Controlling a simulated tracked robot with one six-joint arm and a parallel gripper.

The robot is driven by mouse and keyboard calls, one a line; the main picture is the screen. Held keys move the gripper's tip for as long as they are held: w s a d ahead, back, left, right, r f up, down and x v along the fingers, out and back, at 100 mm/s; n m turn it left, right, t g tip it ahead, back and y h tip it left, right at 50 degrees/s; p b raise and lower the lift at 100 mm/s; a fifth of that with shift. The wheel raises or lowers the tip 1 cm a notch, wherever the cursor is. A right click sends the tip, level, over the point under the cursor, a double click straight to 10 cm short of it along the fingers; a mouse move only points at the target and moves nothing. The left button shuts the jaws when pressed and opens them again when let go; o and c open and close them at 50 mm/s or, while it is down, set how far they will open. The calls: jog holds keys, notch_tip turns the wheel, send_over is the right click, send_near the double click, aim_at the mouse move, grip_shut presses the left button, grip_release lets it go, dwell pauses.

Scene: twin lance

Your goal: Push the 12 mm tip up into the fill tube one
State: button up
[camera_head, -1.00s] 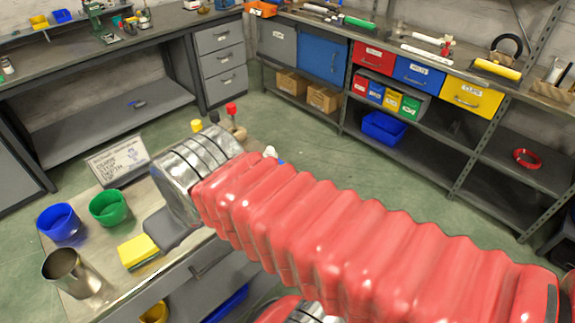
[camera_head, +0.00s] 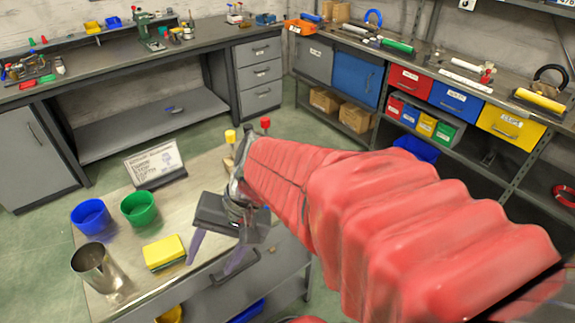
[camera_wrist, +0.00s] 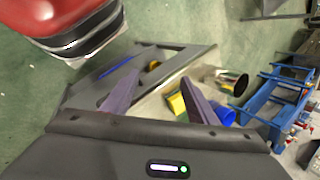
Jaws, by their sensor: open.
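My gripper (camera_head: 216,258) is open over the front edge of the small steel table in the head view. Its two purple fingers point down, with nothing between them. In the wrist view the fingers (camera_wrist: 158,82) are spread apart and empty. A blue frame (camera_wrist: 280,98) with small red parts stands at the right of the wrist view; I cannot tell whether it holds the fill tube. I cannot make out the 12 mm tip or fill tube one in either view. My red-sleeved arm hides the table's right part.
On the steel table (camera_head: 128,203) stand a blue cup (camera_head: 90,216), a green cup (camera_head: 139,208), a metal cup (camera_head: 96,268), a yellow sponge (camera_head: 164,252) and a sign (camera_head: 155,163). A yellow-topped post (camera_head: 230,136) and a red-topped one (camera_head: 265,123) rise behind my arm. Benches line the walls.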

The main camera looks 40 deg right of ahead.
jog(key=w+d+f+m+t+y, duration=0.2)
jog(key=w+d+m+t+y, duration=0.3)
jog(key=m, duration=0.4)
jog(key=w+d+f+m+t+h, duration=0.1)
jog(key=d+m+t, duration=0.1)
jog(key=d+m, duration=0.2)
jog(key=w+d+f+m+t+h, duration=0.1)
jog(key=w+d+m+t+h, duration=0.1)
jog(key=d, duration=0.7)
jog(key=w+d+f+m+t+h, duration=0.1)
jog(key=d+m+t+h, duration=0.1)
jog(key=d+m+t, duration=0.2)
jog(key=shift+w+d+m, duration=0.15)
jog(key=shift+d+m, duration=1.25)
jog(key=shift+d, duration=0.2)
jog(key=s+d+f+m+t+h, duration=0.1)
jog(key=s+d+f+m+h, duration=0.1)
jog(key=d, duration=0.4)
jog(key=s+d+f+m+t+h, duration=0.1)
jog(key=s+d+f+m+h, duration=0.1)
jog(key=s+d+m+h, duration=0.1)
jog(key=d+m+h, duration=0.1)
jog(key=d+m, duration=0.1)
jog(key=d, duration=0.1)
jog(key=shift+h, duration=0.4)
